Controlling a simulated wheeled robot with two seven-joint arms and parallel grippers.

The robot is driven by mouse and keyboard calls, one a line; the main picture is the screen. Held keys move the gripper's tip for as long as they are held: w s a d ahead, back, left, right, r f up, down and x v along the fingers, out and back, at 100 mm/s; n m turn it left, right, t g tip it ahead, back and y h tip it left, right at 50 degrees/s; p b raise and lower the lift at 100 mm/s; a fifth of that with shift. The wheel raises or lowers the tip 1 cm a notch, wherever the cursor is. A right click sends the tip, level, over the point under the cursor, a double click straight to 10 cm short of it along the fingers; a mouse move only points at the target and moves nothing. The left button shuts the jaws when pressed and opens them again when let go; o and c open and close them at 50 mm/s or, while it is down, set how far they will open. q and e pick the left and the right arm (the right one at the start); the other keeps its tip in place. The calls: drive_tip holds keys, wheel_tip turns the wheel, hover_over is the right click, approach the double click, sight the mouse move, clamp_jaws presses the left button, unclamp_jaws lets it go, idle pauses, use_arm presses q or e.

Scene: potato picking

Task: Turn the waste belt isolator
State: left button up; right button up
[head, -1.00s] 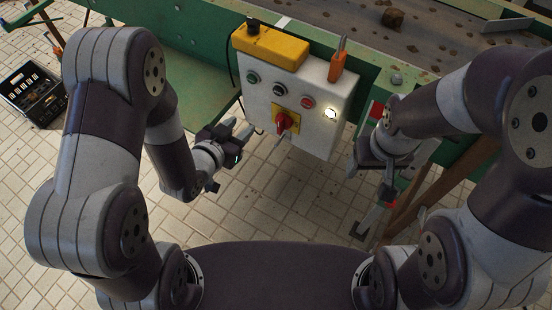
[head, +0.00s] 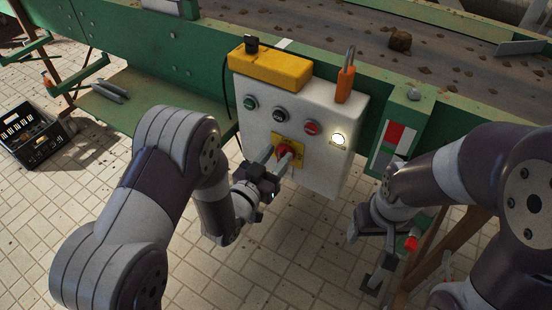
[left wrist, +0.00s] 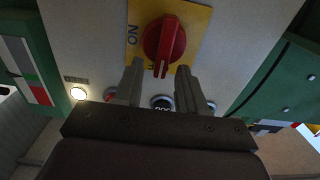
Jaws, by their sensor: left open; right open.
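The isolator is a red rotary knob (head: 286,149) on a yellow plate, low on the front of a white control box (head: 318,165). In the left wrist view the red knob (left wrist: 165,42) has its grip bar pointing down the picture, with "ON" on the plate to its left. My left gripper (head: 276,162) is open in front of the knob. In the left wrist view its fingertips (left wrist: 157,72) lie either side of the bar's lower end, with gaps visible; contact cannot be told. My right gripper (head: 366,258) is open and empty, low to the right of the box.
The box carries green (head: 250,103), black and red (head: 312,128) buttons and a lit lamp (head: 338,138). A yellow box (head: 270,70) and an orange padlock (head: 345,84) sit at its top. The green conveyor frame (head: 190,62) runs behind. A black crate (head: 30,138) stands on the floor.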

use_arm(q)
drive_tip(key=shift+w+d, duration=0.1)
drive_tip(key=shift+w, duration=0.1)
clamp_jaws()
drive_tip(key=shift+m, duration=0.3)
drive_tip(key=m, duration=0.3)
drive_tip(key=d+m+b, duration=0.1)
drive_tip(key=shift+s+f, duration=0.2)
drive_tip(key=shift+s, duration=0.1)
drive_tip(key=shift+s+d+f+m+b, duration=0.15)
drive_tip(key=shift+f+m+b, duration=0.35)
drive_tip(key=shift+m, duration=1.7)
drive_tip(key=shift+s+d+f+m+b, duration=0.2)
drive_tip(key=shift+m+b, duration=0.55)
drive_tip(key=shift+m, duration=1.45)
drive_tip(key=shift+d+f+m+b, duration=0.2)
drive_tip(key=shift+f+m+b, duration=0.3)
drive_tip(key=shift+m, duration=1.7)
drive_tip(key=shift+r, duration=0.1)
